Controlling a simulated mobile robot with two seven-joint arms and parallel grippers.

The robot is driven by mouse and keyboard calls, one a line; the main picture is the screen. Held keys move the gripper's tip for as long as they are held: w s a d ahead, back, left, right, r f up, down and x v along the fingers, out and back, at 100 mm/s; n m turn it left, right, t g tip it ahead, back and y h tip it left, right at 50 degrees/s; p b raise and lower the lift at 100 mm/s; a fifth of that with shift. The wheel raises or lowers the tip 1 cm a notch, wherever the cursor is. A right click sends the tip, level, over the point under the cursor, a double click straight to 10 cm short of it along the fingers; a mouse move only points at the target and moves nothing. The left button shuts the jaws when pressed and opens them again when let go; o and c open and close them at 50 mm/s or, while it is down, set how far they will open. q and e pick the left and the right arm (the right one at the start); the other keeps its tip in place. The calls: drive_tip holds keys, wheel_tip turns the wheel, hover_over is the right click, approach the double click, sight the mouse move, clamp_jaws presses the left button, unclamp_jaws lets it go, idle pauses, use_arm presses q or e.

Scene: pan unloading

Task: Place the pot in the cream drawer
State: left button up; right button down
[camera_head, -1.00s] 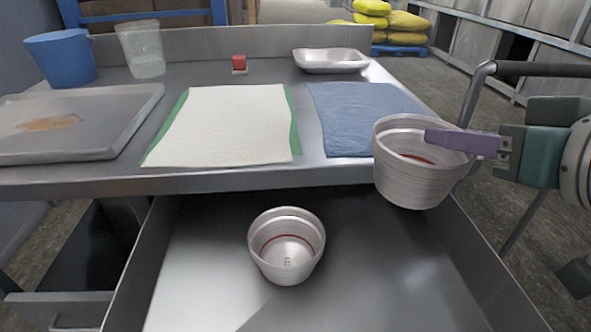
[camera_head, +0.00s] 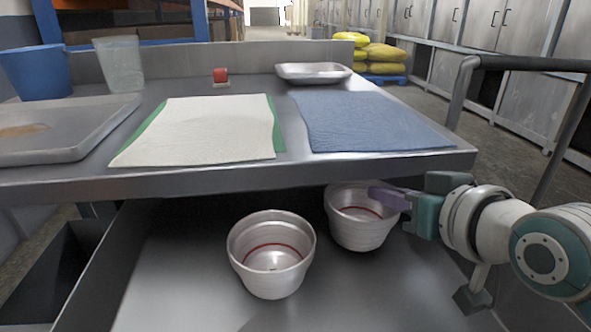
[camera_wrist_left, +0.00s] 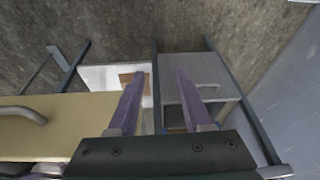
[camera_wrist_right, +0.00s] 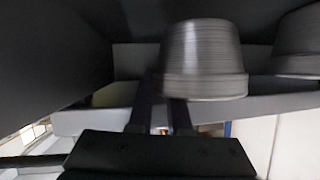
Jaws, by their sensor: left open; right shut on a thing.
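My right gripper (camera_head: 388,197) is shut on the rim of a ribbed metal pot (camera_head: 352,232) with a red line inside. This pot is upright within the open drawer (camera_head: 190,292), below the counter edge; I cannot tell whether it touches the floor. A similar pot (camera_head: 272,268) stands upright to its left. In the right wrist view, the held pot (camera_wrist_right: 205,55) is by the fingers and the other pot (camera_wrist_right: 302,45) is at the right edge. The drawer's inside looks grey. A cream front with a handle (camera_wrist_left: 60,125) shows in the left wrist view. My left gripper (camera_wrist_left: 160,80) is open and empty.
The counter (camera_head: 300,165) overhangs the drawer's back. On it are a white cloth (camera_head: 200,130), a blue cloth (camera_head: 365,120), a metal tray (camera_head: 312,72), a blue bucket (camera_head: 36,72) and a clear container (camera_head: 119,63). The drawer's front floor is clear.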

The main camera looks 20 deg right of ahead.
sight(360, 216)
drive_tip(key=shift+b+x, duration=0.4)
drive_tip(key=shift+x, duration=0.8)
drive_tip(key=shift+s+f, duration=0.15)
drive_tip(key=shift+f, duration=0.15)
drive_tip(key=c, duration=0.8)
unclamp_jaws()
drive_tip(key=shift+c, duration=0.2)
